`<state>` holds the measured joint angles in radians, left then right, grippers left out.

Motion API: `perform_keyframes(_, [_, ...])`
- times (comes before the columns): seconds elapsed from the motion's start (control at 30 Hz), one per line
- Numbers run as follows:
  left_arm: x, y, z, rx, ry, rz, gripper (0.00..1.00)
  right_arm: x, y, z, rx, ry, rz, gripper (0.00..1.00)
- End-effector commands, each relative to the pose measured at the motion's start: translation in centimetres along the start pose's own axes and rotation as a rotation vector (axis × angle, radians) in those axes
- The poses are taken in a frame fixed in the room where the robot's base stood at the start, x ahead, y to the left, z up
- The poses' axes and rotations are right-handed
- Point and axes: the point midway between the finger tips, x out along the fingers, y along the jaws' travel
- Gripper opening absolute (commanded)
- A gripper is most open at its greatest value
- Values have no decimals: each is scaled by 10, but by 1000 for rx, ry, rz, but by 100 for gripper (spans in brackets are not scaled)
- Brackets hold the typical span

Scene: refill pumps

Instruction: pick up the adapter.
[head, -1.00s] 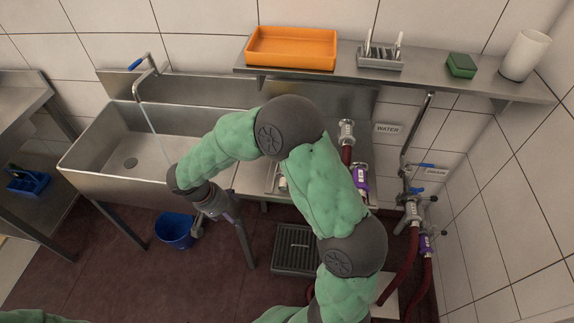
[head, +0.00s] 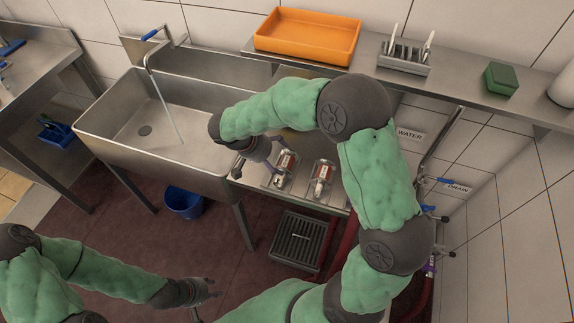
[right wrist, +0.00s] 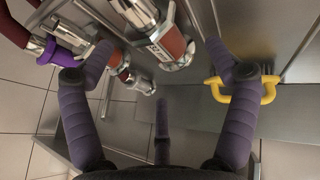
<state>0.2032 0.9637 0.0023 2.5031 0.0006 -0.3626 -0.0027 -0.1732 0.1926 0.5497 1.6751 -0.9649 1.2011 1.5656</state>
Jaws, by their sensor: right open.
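Two metal fittings with red labelled bodies, the left one (head: 285,168) and the right one (head: 323,173), stand on the metal counter right of the sink. I cannot tell which is the adapter. My right gripper (head: 258,167) is open and empty, just left of the left fitting. In the right wrist view, a large silver fitting with a red band (right wrist: 168,42) shows beyond and between the spread fingers of that gripper (right wrist: 160,55). A smaller one (right wrist: 130,76) is near the left finger. My left gripper (head: 203,297) looks open and empty, low over the floor.
The sink (head: 120,125) has running water at left. A shelf above holds an orange tray (head: 308,36), a utensil rack (head: 404,57) and a green block (head: 501,79). A purple-collared hose (right wrist: 55,52) and yellow handle (right wrist: 245,90) flank the gripper. A blue bucket (head: 183,202) is below.

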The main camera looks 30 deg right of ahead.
Motion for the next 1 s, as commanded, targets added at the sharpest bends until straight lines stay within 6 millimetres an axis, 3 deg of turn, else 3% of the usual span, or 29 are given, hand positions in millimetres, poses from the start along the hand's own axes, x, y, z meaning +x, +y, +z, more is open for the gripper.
perform_keyframes(0.27, [6,-2,0,1,0,0,40,21,3,3,0,-2,1,87])
perform_keyframes(0.5, [16,-6,0,1,-1,0,40,54,6,6,-1,-1,0,87])
perform_keyframes(0.77, [16,-6,0,1,0,0,40,58,6,6,0,0,-2,87])
perform_keyframes(0.8, [16,-6,0,1,0,0,40,58,6,6,0,0,-2,85])
perform_keyframes(0.87, [16,-6,0,1,0,0,40,58,6,6,0,0,-2,68])
perform_keyframes(1.0, [16,-6,0,1,0,0,40,58,6,6,-1,0,-2,28])
